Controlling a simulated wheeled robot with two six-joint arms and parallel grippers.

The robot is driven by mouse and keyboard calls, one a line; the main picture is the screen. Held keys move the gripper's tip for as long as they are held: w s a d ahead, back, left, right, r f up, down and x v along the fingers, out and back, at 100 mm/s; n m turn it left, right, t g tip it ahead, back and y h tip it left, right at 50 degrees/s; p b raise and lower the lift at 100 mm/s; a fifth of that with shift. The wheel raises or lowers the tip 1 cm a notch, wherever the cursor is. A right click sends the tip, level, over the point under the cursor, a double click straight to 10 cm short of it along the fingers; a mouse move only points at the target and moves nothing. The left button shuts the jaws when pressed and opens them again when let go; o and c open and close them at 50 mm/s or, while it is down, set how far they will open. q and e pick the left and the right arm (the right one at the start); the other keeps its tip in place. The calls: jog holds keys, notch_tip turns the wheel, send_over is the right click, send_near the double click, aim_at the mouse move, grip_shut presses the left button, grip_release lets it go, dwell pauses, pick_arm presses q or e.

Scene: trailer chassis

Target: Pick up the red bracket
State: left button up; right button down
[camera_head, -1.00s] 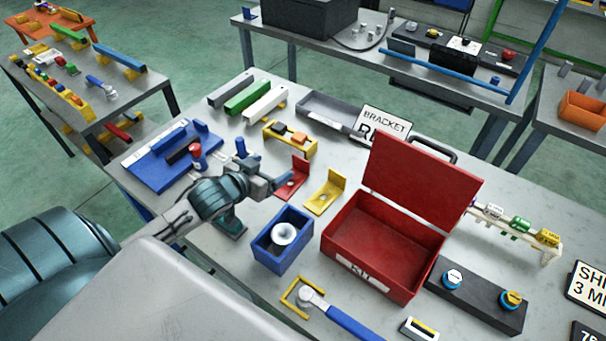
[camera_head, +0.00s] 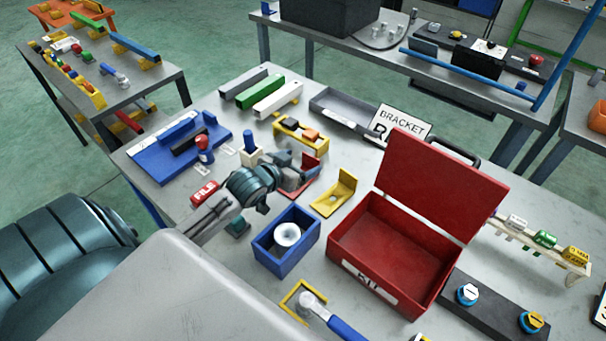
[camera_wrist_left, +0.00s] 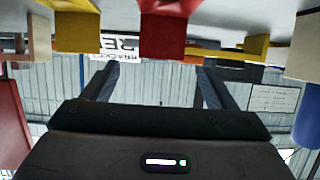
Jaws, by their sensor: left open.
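The red bracket (camera_head: 311,160) stands on the grey table, partly hidden behind my left gripper (camera_head: 298,176). Its upright plate shows beyond the fingers, and a bit of its red base shows below them. In the left wrist view the picture is upside down, and the red bracket (camera_wrist_left: 165,36) hangs at the top centre. It lies ahead of the gap between the two spread fingers of my left gripper (camera_wrist_left: 154,72). The left gripper is open with nothing between its fingers. Whether a finger touches the bracket cannot be told. My right gripper is not in view.
A yellow bracket (camera_head: 335,195) stands just right of the red one. A blue bin (camera_head: 268,258) with a white funnel and an open red box (camera_head: 375,275) stand nearer the front. A yellow holder (camera_head: 300,146) is behind. A blue-topped block (camera_head: 249,146) stands close left.

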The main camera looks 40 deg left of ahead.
aim_at(310, 157)
pick_arm(q)
jog(key=shift+w+f, duration=0.1)
jog(key=shift+w, duration=0.35)
jog(key=p+x, duration=0.1)
jog(key=x, duration=0.2)
jog(key=shift+f+p, duration=0.1)
jog(key=shift+p, duration=0.25)
jog(key=shift+w+f, duration=0.25)
jog(key=shift+w, duration=0.2)
jog(key=shift+s, duration=0.1)
jog(key=c, duration=1.4)
jog(key=shift+c, duration=0.2)
